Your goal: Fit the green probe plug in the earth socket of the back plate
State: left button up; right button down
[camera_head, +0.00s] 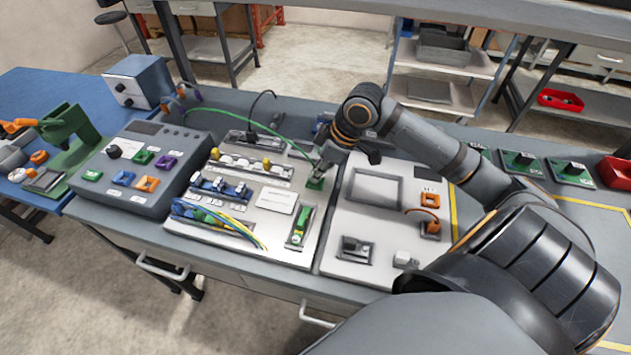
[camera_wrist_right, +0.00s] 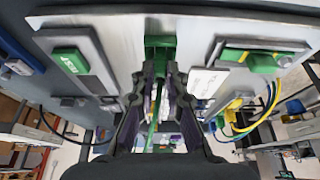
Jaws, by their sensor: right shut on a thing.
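My right gripper (camera_head: 320,168) is over the upper right part of the white back plate (camera_head: 275,222). In the right wrist view the gripper (camera_wrist_right: 160,72) is shut on the green probe plug, mostly hidden between the fingers. The plug's green cable (camera_head: 247,123) arcs from the grey box to the gripper. A green socket block (camera_head: 315,184), which I take for the earth socket, sits just below the fingertips. It also shows directly ahead of the fingers in the wrist view (camera_wrist_right: 160,43). I cannot tell how deep the plug sits. My left gripper is not in view.
A grey test box (camera_head: 140,165) with coloured sockets stands left of the plate. Blue and yellow wires (camera_head: 225,227) and a green module (camera_head: 299,229) lie on the plate's lower part. A second pale panel (camera_head: 376,225) stands right of it, under my right arm.

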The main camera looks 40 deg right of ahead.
jog(key=shift+f+p, duration=0.2)
jog(key=shift+p, duration=0.1)
dwell(0.5)
jog(key=c, duration=1.3)
grip_release()
jog(key=shift+o, duration=1)
notch_tip(320, 180, up, 7)
jog(key=p, duration=0.8)
jog(key=shift+r, duration=0.15)
